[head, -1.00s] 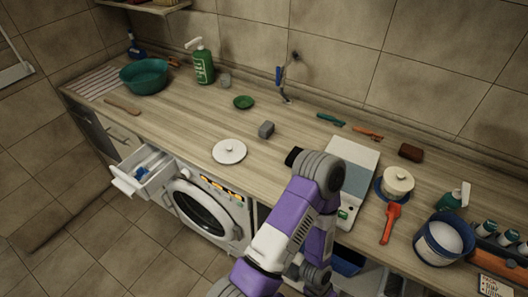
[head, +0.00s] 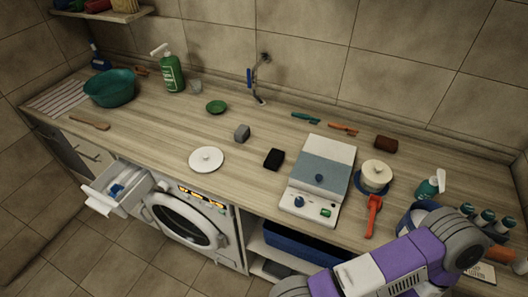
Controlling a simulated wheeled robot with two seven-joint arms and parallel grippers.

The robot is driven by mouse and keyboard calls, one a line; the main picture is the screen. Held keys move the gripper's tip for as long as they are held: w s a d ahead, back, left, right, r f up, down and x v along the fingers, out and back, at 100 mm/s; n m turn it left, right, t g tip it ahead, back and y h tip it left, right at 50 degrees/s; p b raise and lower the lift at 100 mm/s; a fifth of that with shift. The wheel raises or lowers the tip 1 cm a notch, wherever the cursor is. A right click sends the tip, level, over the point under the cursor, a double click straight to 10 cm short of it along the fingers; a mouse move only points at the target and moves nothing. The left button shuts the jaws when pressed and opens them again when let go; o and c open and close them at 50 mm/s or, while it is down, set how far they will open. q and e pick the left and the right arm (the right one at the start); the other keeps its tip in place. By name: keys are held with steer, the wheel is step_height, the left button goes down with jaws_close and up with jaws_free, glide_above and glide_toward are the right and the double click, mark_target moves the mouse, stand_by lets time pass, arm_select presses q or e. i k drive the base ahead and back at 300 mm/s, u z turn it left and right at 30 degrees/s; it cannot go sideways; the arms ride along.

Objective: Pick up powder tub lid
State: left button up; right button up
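The powder tub lid, a round white disc with a small knob (head: 206,159), lies flat on the wooden counter near its front edge, above the washing machine. Nothing touches it. The blue tub (head: 405,222) on the right is mostly hidden behind one of my purple arms, which comes in from the bottom right. Neither gripper shows in the head view, so I cannot see whether they hold anything.
A dark block (head: 274,159) and a grey block (head: 242,133) lie right of the lid. A scale (head: 317,200), a lidded cream pot (head: 376,177) and a red-handled tool (head: 373,215) stand further right. The counter (head: 150,140) left of the lid is clear. A drawer (head: 117,190) hangs open below.

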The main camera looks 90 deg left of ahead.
mark_target(206, 160)
steer(key=z, duration=0.3)
steer(key=k, duration=2.9)
steer(key=u, duration=1.15)
